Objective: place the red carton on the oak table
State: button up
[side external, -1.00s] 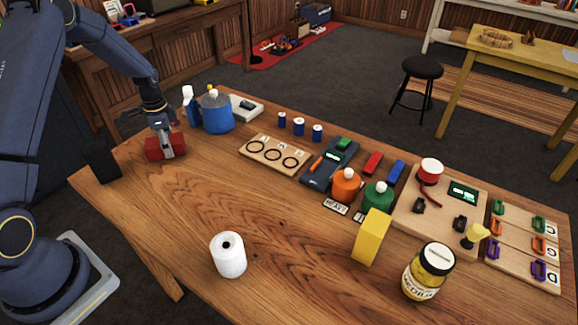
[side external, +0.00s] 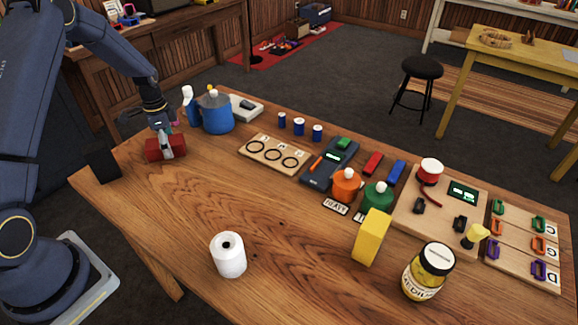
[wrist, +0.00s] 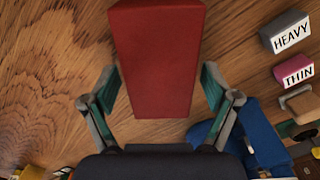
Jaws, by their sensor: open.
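The red carton (side external: 164,148) lies on the oak table (side external: 190,215) near its left end in the side external view. In the wrist view the red carton (wrist: 158,55) is a red block between and beyond my fingers, over the wood grain. My gripper (side external: 166,150) is pointed down right at the carton, one finger showing in front of its near side. In the wrist view my gripper (wrist: 160,95) is open, a finger on each side of the carton with small gaps visible. The carton's underside is hidden.
A blue canister (side external: 216,113) stands just right of the carton, close to my gripper. A white roll (side external: 229,255), a yellow block (side external: 371,237) and a jar (side external: 428,272) stand toward the front. The table between carton and roll is clear.

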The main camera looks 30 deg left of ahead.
notch_tip(320, 180, up, 16)
jog(key=s+d+r+n+t, duration=0.25)
jog(key=s+d+r, duration=0.35)
jog(key=d+r, duration=0.5)
jog(key=s+d+n+t, duration=0.3)
jog(key=s+d+n, duration=0.2)
jog(key=s+d, duration=0.7)
jog(key=s, duration=0.2)
jog(key=shift+s+d+r, duration=0.15)
jog(key=shift+s, duration=0.25)
jog(key=shift+o, duration=0.4)
jog(key=shift+n, duration=0.25)
